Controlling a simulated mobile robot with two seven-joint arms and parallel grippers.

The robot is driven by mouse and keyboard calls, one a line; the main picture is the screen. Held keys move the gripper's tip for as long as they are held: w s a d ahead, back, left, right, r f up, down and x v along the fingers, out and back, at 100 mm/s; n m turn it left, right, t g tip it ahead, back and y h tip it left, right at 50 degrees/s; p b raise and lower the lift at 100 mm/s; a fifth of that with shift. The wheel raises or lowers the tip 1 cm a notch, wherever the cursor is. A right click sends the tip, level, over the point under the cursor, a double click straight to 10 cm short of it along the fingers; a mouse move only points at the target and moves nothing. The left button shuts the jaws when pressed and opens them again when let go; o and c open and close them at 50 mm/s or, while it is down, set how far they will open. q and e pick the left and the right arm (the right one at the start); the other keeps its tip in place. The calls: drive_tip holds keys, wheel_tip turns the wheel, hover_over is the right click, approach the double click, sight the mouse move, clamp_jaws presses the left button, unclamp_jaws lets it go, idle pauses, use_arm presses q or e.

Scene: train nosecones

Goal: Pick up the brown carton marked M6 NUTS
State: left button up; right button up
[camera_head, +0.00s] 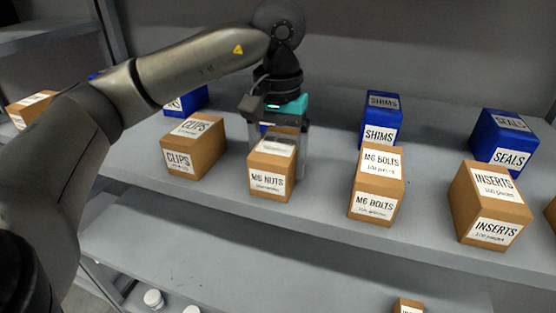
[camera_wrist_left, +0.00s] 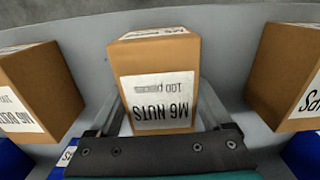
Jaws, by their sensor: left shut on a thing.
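The brown M6 NUTS carton (camera_head: 270,181) stands on the upper shelf in the head view, between the CLIPS carton and the M6 BOLTS carton. My left gripper (camera_head: 276,165) reaches down over it from behind, with a finger on each side, shut on it. In the left wrist view the same carton (camera_wrist_left: 154,60) shows upside down between the two fingers (camera_wrist_left: 160,120). The carton appears to rest on the shelf; its underside is hidden. My right gripper is in neither view.
On the upper shelf (camera_head: 225,194), a CLIPS carton (camera_head: 194,146) stands left, and M6 BOLTS (camera_head: 376,184) and INSERTS (camera_head: 489,205) cartons stand right. Blue SHIMS (camera_head: 381,119) and SEALS (camera_head: 503,141) boxes stand behind.

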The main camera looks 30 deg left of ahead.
use_arm(q)
clamp_jaws()
drive_tip(key=shift+r, duration=0.1)
idle(0.3)
